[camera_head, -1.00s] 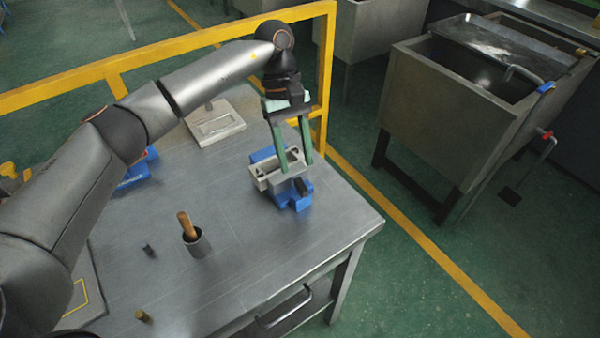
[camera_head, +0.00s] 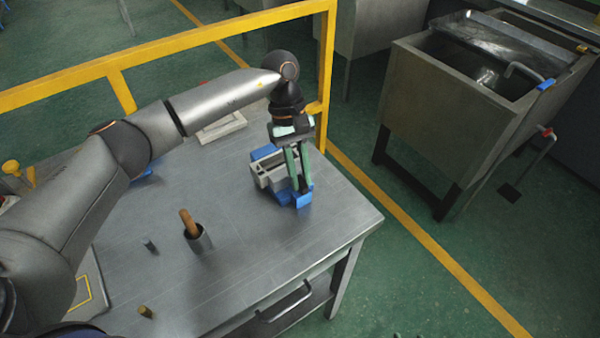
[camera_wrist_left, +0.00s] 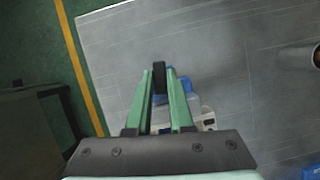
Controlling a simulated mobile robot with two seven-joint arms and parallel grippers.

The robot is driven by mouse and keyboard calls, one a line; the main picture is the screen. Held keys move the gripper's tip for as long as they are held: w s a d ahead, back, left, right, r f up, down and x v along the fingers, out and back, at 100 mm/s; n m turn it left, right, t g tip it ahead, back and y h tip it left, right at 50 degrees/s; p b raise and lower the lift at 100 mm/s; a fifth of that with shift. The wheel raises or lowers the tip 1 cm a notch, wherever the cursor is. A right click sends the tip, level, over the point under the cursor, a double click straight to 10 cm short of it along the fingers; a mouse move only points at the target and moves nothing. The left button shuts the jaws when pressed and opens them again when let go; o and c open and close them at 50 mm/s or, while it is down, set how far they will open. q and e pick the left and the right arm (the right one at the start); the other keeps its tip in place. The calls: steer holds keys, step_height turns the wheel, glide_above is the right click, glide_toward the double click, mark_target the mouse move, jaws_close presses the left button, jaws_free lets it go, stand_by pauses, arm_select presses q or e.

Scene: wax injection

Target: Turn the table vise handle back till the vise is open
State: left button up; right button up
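The table vise has a blue base (camera_head: 304,200) and pale grey jaws (camera_head: 268,177), near the table's right corner. In the left wrist view the blue body (camera_wrist_left: 182,85) and a jaw (camera_wrist_left: 208,118) show partly behind the fingers. My left gripper (camera_head: 299,190) points down at the vise's near right side. In the left wrist view its green fingers (camera_wrist_left: 159,72) stand close on both sides of the dark vise handle (camera_wrist_left: 159,84), which fills the gap between the tips. The fingers hide much of the vise, and the jaw gap is hard to judge. My right gripper is out of view.
A grey cup with a wooden-handled tool (camera_head: 196,238) stands on the metal table (camera_head: 240,270). A small dark piece (camera_head: 150,245) and a brass piece (camera_head: 146,311) lie left of it. A yellow rail (camera_head: 328,80) runs behind the table. The table front is mostly clear.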

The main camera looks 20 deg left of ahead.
arm_select(q)
jaws_close()
